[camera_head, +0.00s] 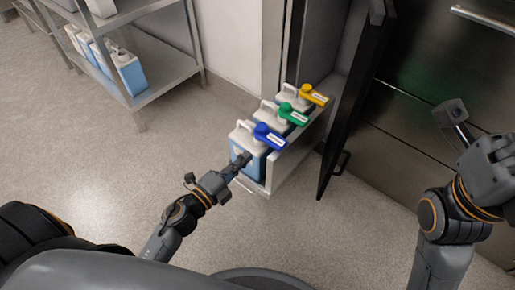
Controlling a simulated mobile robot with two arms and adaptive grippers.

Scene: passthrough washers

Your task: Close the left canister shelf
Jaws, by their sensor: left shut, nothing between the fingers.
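The canister shelf (262,188) is a pale pull-out tray that sticks out from a narrow cabinet in the middle. It holds a row of white-topped canisters with blue liquid, with a blue tap (270,136) at the front, a green tap (294,114) behind it and a yellow tap (314,95) at the back. My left gripper (243,160) is shut and empty at the front canister's near face. I cannot tell whether it touches the canister or the shelf front. My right gripper (491,160) is raised at the far right, away from the shelf; its fingers are unclear.
A dark cabinet door (350,110) stands open just right of the shelf. Dark steel appliance fronts (420,125) fill the right side. A metal rack (165,75) with more canisters (128,72) stands at upper left. The floor (95,165) left of the shelf is clear.

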